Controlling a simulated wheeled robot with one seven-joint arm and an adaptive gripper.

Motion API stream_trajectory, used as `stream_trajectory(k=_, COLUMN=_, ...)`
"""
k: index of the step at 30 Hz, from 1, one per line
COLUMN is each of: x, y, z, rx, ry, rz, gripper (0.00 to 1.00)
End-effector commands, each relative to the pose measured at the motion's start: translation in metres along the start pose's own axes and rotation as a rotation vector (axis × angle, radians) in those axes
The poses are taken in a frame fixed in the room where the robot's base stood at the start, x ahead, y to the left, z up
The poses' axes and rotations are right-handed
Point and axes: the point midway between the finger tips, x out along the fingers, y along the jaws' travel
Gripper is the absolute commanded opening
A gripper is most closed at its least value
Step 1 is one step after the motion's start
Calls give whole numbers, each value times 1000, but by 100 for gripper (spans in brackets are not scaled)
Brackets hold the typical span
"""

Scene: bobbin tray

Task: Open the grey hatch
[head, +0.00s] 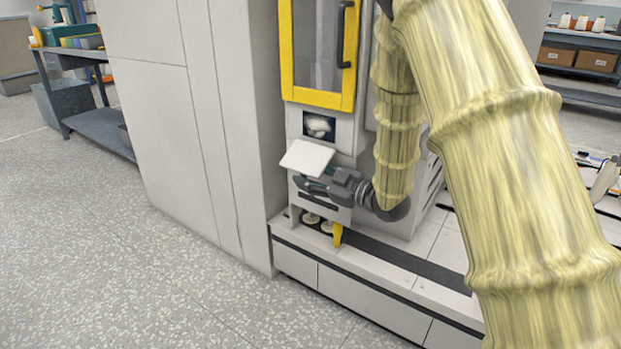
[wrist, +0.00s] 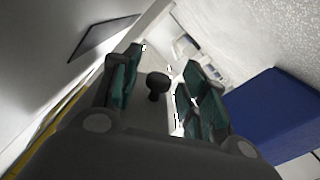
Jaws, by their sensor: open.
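The grey hatch (head: 306,157) is a pale flap on the machine front. It stands tilted outward below a small dark opening (head: 319,127), in which something whitish shows. My gripper (head: 311,185) is just below the flap, its fingers pointing left. In the wrist view my gripper (wrist: 163,76) is open, with green-padded fingers on either side of a dark round knob (wrist: 157,84) on a pale surface. The knob is apart from the left finger; I cannot tell whether the right finger touches it.
A yellow-framed door (head: 347,98) with a dark handle is above the opening. A tall grey cabinet (head: 190,140) stands close on the left. White bobbins (head: 311,218) sit on the low ledge below my gripper. A blue block-like thing (wrist: 272,112) shows in the wrist view. The front floor is clear.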

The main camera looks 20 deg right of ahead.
Motion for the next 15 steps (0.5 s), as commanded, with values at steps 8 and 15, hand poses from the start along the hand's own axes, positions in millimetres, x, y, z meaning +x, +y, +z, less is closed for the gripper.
stream_trajectory(k=8, x=0, y=0, z=0, rx=0, ry=0, rz=0, gripper=38)
stream_trajectory(k=15, x=0, y=1, z=0, rx=-1, ry=-1, rz=1, gripper=0)
